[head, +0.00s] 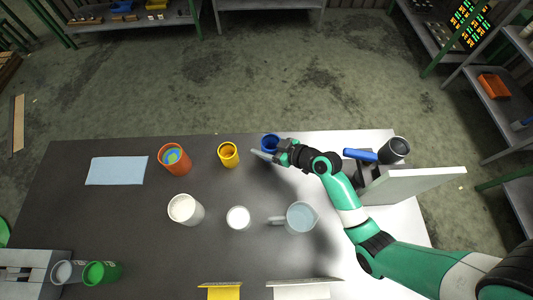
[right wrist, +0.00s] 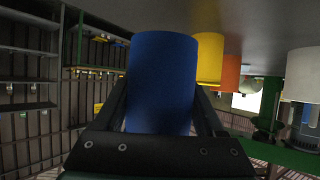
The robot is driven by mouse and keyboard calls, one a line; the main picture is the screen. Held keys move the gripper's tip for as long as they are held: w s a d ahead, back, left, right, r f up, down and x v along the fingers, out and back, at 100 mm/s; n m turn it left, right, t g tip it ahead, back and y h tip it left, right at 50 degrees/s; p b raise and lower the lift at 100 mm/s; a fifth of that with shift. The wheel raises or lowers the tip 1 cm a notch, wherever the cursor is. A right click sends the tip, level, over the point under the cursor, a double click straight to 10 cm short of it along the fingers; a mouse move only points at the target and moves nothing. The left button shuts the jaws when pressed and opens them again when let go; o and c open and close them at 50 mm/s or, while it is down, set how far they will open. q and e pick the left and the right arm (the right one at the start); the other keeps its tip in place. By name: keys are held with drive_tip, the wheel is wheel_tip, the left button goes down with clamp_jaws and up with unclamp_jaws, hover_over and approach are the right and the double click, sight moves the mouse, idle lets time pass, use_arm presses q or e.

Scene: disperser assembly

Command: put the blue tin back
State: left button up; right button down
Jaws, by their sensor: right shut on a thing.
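The blue tin (head: 270,141) is at the back edge of the dark table, right of the yellow tin (head: 228,154). My right gripper (head: 266,152) is shut on it from the front right. In the right wrist view the blue tin (right wrist: 162,80) fills the space between the two dark fingers, and the yellow tin (right wrist: 208,58) stands just behind it. I cannot tell whether the blue tin touches the table. My left gripper is not in view.
An orange tin (head: 174,159) and a light blue mat (head: 117,170) lie further left. White cups (head: 185,209), (head: 238,218) and a clear jug (head: 301,217) stand in front.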

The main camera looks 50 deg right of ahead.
drive_tip(key=shift+f, duration=0.55)
drive_tip(key=shift+f+b, duration=0.9)
drive_tip(key=shift+f, duration=1.05)
unclamp_jaws()
drive_tip(key=shift+r+p, duration=0.3)
drive_tip(key=shift+p+v, duration=0.4)
drive_tip(key=shift+v, duration=1.6)
drive_tip(key=shift+f, duration=0.15)
